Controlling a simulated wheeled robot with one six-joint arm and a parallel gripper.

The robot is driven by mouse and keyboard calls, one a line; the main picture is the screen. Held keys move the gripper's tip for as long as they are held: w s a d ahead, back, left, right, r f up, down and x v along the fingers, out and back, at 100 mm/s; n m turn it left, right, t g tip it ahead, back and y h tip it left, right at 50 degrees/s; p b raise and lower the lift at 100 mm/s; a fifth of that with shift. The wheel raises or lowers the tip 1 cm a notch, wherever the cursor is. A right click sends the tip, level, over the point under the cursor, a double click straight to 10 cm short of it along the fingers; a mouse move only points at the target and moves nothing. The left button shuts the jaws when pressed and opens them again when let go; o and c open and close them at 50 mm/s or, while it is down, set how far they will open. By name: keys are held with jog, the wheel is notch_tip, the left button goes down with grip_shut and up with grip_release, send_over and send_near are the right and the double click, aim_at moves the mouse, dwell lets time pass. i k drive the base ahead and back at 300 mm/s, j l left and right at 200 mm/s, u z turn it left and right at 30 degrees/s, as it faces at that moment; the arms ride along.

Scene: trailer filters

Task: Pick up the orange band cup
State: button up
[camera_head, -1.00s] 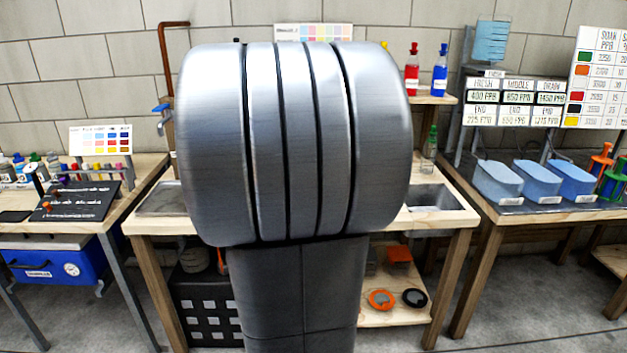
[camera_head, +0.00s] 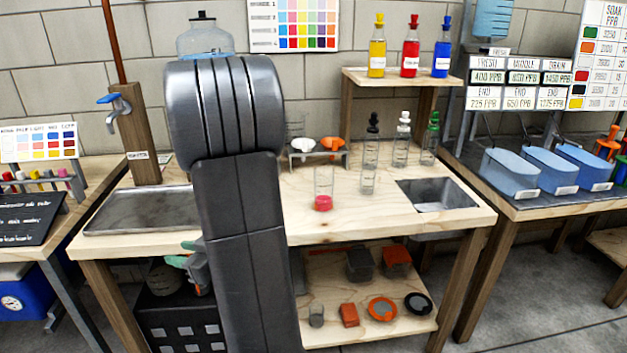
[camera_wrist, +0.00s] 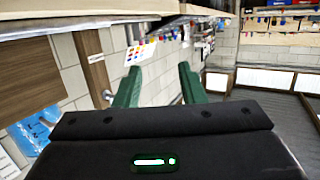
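I cannot single out an orange band cup for certain. A clear cup with a red-pink band at its base (camera_head: 323,203) stands upright on the middle bench, right of my arm. Orange-framed (camera_head: 607,143) and green-framed pieces stand at the right edge, partly cut off. My gripper (camera_wrist: 158,68) has two green fingers spread apart with nothing between them in the wrist view. In the head view my gripper (camera_head: 182,256) shows low, left of my arm and in front of the bench, partly hidden by it. It is far from the clear cup.
On the bench (camera_head: 350,225) are a left basin (camera_head: 138,210), a tap (camera_head: 114,103), a right sink (camera_head: 437,195) and several clear bottles. The lower shelf (camera_head: 340,262) holds an orange ring (camera_head: 381,308), a black ring (camera_head: 418,304) and an orange block (camera_head: 349,315). Blue tubs (camera_head: 510,172) stand right.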

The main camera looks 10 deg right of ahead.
aim_at(324, 189)
jog(key=i+z, duration=0.15)
jog(key=z, duration=0.25)
jog(key=i+j+z, duration=0.1)
jog(key=z, duration=0.25)
jog(key=i+j+z, duration=0.1)
jog(key=z, duration=0.3)
jog(key=j+z, duration=0.1)
jog(key=z, duration=0.4)
